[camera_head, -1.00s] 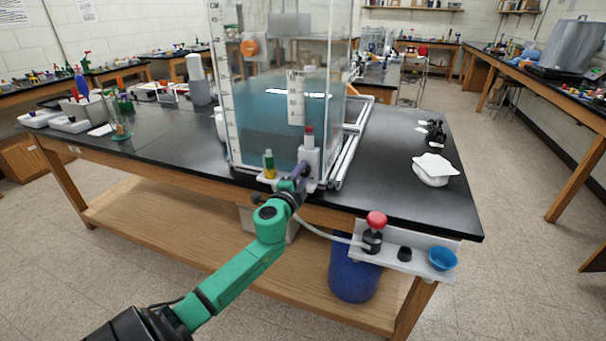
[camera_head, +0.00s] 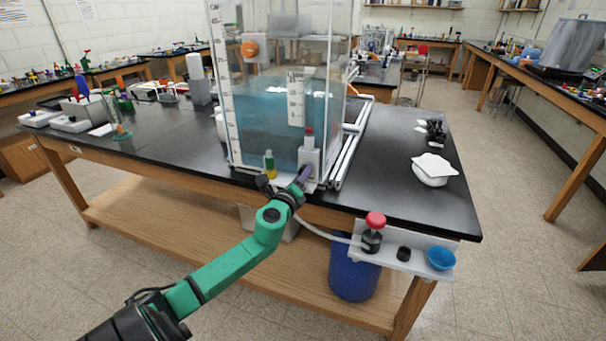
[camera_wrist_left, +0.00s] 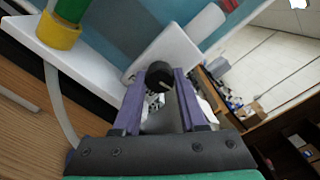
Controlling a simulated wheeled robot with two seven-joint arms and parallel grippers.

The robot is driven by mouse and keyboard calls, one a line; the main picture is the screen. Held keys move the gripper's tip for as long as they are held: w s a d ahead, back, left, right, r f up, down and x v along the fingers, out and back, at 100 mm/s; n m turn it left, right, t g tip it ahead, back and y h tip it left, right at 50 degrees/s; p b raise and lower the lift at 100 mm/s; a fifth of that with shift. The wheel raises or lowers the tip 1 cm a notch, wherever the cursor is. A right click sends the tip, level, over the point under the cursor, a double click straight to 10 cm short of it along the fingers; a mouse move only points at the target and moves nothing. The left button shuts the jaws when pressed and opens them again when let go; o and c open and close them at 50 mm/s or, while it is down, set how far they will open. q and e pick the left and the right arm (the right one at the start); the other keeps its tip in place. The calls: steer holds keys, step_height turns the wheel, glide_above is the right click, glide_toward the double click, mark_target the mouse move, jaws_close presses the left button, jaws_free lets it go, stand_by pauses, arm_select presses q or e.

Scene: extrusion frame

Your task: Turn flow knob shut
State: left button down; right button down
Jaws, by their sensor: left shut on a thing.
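The flow knob is a small round black knob (camera_wrist_left: 159,75) with a light mark on its face, seen in the left wrist view on the front of a white block (camera_wrist_left: 178,52). My left gripper (camera_wrist_left: 160,80) has its purple fingers on either side of the knob and is shut on it. In the head view the left gripper (camera_head: 303,177) reaches the front lower edge of the water tank (camera_head: 270,125), and the knob is hidden behind the fingers there. My right gripper is not in view.
A green and yellow fitting (camera_head: 269,164) stands just left of the gripper. A pale hose (camera_head: 318,232) runs to a white bracket (camera_head: 420,262) with a red-topped knob (camera_head: 375,220) and a blue cup (camera_head: 441,258). A blue bin (camera_head: 353,275) stands below.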

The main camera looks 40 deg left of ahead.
arm_select(q)
steer(key=shift+m, duration=1.1)
steer(key=shift+c, duration=2.2)
jaws_free()
steer(key=b+v, duration=0.1)
steer(key=v, duration=1.3)
steer(key=shift+s, duration=0.25)
steer(key=shift+d+f, duration=0.1)
